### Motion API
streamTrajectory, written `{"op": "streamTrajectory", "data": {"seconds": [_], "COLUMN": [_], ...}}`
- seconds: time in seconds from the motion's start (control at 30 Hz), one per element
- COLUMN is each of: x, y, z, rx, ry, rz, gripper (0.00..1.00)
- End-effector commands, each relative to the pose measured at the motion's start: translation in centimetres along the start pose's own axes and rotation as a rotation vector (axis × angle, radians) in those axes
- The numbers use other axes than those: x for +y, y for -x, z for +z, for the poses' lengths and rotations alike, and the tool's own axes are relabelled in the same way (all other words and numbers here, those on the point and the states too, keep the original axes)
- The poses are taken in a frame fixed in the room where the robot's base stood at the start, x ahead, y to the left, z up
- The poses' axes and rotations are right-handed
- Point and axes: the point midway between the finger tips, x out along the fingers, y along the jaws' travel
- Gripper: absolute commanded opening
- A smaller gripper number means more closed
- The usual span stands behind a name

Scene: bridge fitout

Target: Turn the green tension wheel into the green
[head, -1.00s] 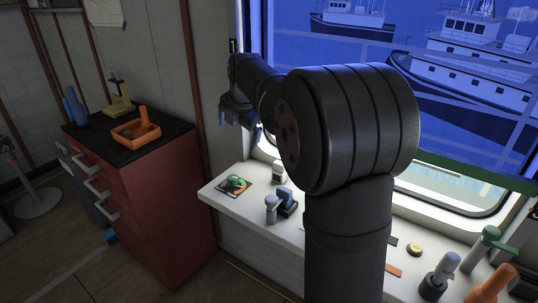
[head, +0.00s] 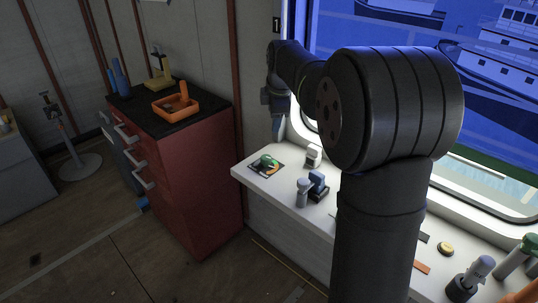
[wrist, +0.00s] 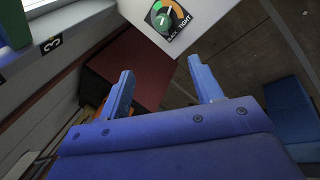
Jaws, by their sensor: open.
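The green tension wheel (head: 267,160) sits on a dark square dial plate (head: 254,168) at the far left end of the white bench. In the wrist view the wheel (wrist: 163,20) is at the top, over a dial with green and orange parts. The plate's edge (wrist: 187,22) there reads "SLACK" and "TIGHT". I cannot tell exactly where the wheel's pointer stands. My gripper (wrist: 164,76) is open and empty, with its two blue fingers spread. In the head view my gripper (head: 277,112) hangs above and behind the wheel, apart from it.
A white-topped block (head: 313,155) and a blue-and-grey fitting (head: 316,187) stand on the bench (head: 258,190) right of the wheel. A red cabinet (head: 190,185) with an orange tray (head: 172,106) stands to the left. The window is close behind the bench.

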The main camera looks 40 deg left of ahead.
Motion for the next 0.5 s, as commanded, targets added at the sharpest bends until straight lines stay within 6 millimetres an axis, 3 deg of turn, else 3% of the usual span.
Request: {"op": "streamTrajectory", "data": {"seconds": [0.5], "x": [-0.2], "y": [-3.7], "z": [-0.8], "rx": [-0.031], "ry": [-1.026], "rz": [0.013], "gripper": [0.59]}}
